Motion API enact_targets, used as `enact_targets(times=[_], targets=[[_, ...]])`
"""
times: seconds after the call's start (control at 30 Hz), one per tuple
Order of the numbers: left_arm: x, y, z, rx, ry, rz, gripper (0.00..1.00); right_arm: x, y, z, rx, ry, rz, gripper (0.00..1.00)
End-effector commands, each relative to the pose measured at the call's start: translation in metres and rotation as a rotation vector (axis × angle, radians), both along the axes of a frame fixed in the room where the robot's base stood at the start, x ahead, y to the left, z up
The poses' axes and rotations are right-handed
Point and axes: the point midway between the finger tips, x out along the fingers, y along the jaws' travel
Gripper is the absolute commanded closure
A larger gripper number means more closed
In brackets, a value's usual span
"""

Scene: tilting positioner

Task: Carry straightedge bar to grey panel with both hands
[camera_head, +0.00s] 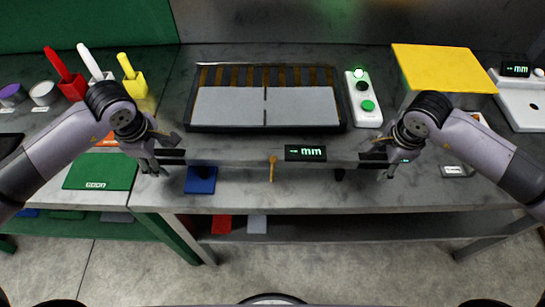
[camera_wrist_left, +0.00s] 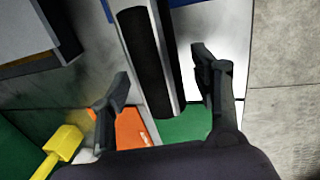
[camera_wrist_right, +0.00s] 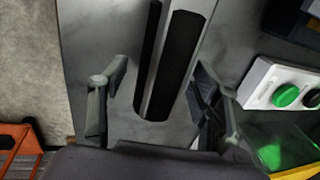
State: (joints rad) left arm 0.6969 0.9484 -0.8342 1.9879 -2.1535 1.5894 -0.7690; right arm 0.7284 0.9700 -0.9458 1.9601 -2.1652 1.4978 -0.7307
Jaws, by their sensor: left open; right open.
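The straightedge bar (camera_head: 228,160), long and grey with black grip sections and a small "mm" display (camera_head: 305,153), lies crosswise near the table's front. The grey panel (camera_head: 230,106), in two halves, sits in a dark frame behind it. My left gripper (camera_head: 160,158) is open at the bar's left end; in the left wrist view the black grip (camera_wrist_left: 148,60) lies between its parted fingers. My right gripper (camera_head: 382,160) is open at the right end; in the right wrist view the grip (camera_wrist_right: 172,70) is between its fingers. Whether the fingers touch the bar, I cannot tell.
A control box (camera_head: 363,97) with a green button stands right of the frame, near a yellow-topped stand (camera_head: 443,68). A green mat (camera_head: 100,172) and a blue block (camera_head: 201,180) lie at left front. A wooden-coloured peg (camera_head: 272,168) is at the bar's middle. Coloured holders (camera_head: 133,84) stand at back left.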

Motion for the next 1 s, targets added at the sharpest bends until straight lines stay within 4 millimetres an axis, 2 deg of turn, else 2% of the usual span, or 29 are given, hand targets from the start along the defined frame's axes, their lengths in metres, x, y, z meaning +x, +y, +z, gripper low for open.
enact_targets(times=[0.2, 1.0], targets=[[0.0, -0.0002, 0.0, 0.0, 0.0, 0.0, 0.43, -0.0002, 0.0002, -0.0001, 0.0, 0.001, 0.0, 0.43], [0.0002, -0.0002, 0.0005, -0.001, -0.001, 0.0, 0.96, -0.0001, 0.0001, 0.0004, 0.0, 0.0, 0.0, 0.96]])
